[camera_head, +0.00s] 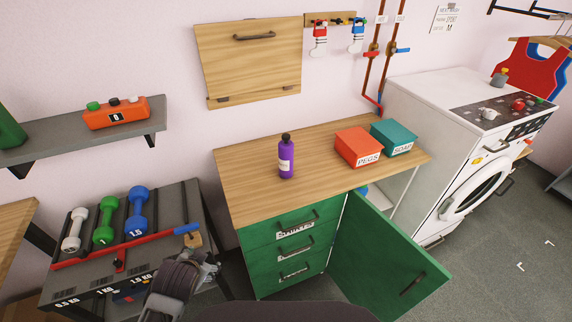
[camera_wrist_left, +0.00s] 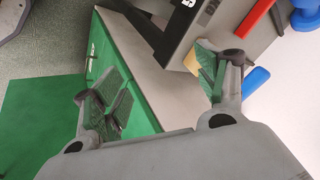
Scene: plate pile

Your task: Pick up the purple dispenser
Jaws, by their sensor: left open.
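The purple dispenser (camera_head: 286,158) is a bottle with a black cap and a white label. It stands upright on the wooden countertop (camera_head: 245,190), left of the middle in the head view. My left gripper (camera_head: 205,268) is low at the left in the head view, near the weight rack and well below and left of the dispenser. In the left wrist view my left gripper (camera_wrist_left: 165,85) has its fingers spread wide, with nothing between them. The dispenser does not show in the left wrist view. My right gripper is not in view.
A red box (camera_head: 359,146) and a teal box (camera_head: 394,137) stand right of the dispenser. The green cabinet door (camera_head: 385,255) hangs open in front. The weight rack (camera_head: 150,225) holds dumbbells beside the counter. The countertop around the dispenser is clear.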

